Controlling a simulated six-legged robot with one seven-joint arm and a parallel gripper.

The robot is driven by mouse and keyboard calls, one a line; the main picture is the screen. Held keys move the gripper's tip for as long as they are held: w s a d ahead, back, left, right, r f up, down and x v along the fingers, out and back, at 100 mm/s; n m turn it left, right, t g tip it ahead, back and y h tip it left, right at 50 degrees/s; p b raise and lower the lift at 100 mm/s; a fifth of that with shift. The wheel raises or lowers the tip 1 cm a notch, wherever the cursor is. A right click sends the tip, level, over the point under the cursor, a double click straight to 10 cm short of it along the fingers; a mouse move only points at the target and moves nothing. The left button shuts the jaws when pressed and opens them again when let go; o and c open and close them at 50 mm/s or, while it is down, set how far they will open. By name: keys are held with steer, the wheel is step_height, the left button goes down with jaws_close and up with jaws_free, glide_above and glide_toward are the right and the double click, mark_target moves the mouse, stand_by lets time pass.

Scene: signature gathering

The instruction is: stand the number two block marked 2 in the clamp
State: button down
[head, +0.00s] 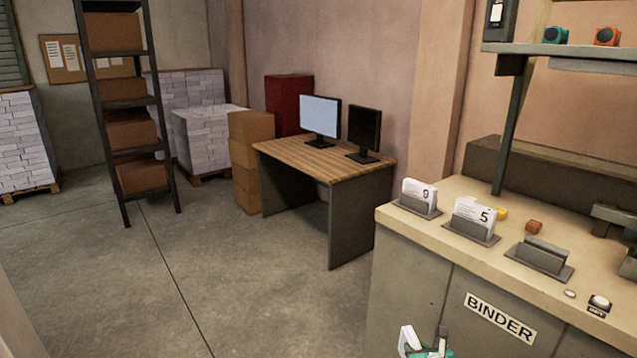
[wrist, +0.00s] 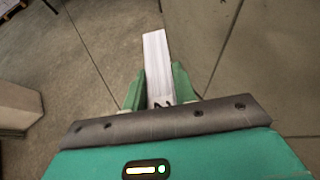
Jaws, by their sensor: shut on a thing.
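The number two block (wrist: 156,58) is a thin white slab. Part of a black mark like a 2 shows near its lower end in the wrist view; the rest of the mark is hidden. My gripper (wrist: 158,90) has its green fingers shut on the slab. In the head view, my gripper (head: 427,348) and the white block (head: 407,340) show at the bottom edge, in front of the binder cabinet and below its top. On the cabinet top, an empty grey clamp (head: 541,255) stands to the right of two filled ones.
A block marked 9 (head: 420,191) and a block marked 5 (head: 474,214) stand in grey holders on the cream binder counter (head: 400,220). Small yellow (head: 501,213) and orange (head: 534,227) pieces lie behind. A white button (head: 599,302) is at the front right. Open floor lies left.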

steer(key=a+r+m+h, duration=0.1)
steer(key=a+r, duration=0.1)
steer(key=a, duration=0.8)
steer(key=s+f, duration=0.4)
steer(key=f, duration=0.1)
steer(key=shift+s+a+m+h, duration=0.15)
steer(key=shift+a+m+h, duration=0.15)
steer(key=shift+a, duration=0.05)
steer(key=shift+s+f, duration=0.1)
